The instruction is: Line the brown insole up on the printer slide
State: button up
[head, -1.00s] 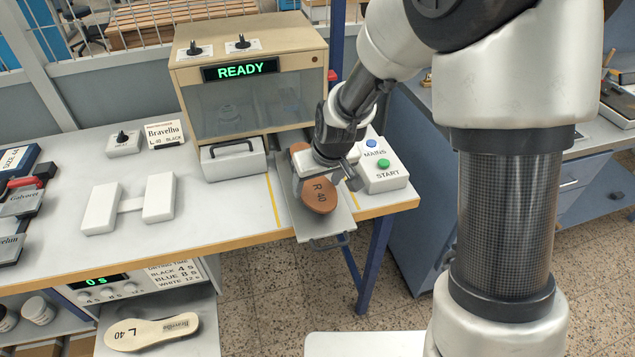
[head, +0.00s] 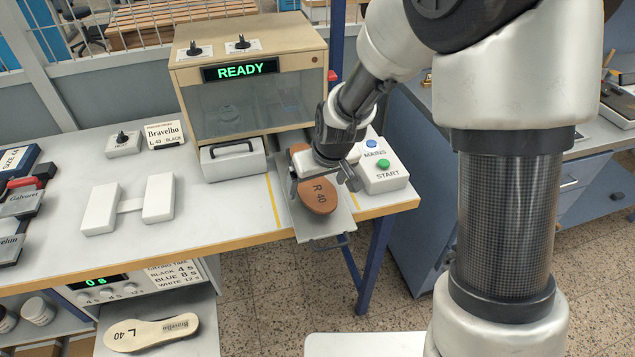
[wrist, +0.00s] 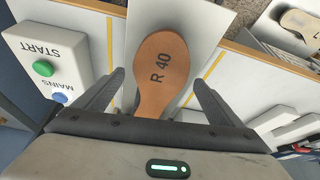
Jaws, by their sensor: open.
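The brown insole (head: 318,196), marked R 40, lies on the printer slide (head: 318,226), which sticks out from the front of the printer. In the wrist view the insole (wrist: 164,62) shows its rounded end, and its other end is hidden behind my gripper body. My gripper (head: 324,178) is just over the insole with its fingers apart. In the wrist view my gripper (wrist: 152,90) has one finger on each side of the insole, with a gap on both sides. The slide (wrist: 203,25) shows around the insole there.
The printer (head: 250,95) reads READY. A control box with MAINS and START buttons (head: 382,180) stands close to the right of the slide. A pale insole marked L 40 (head: 152,332) lies on a lower shelf. White blocks (head: 100,208) stand at the left on the table.

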jog(key=shift+r, duration=0.1)
jog(key=p+v, duration=0.1)
jog(key=v, duration=1.6)
jog(key=shift+p, duration=0.4)
jog(key=shift+r, duration=0.15)
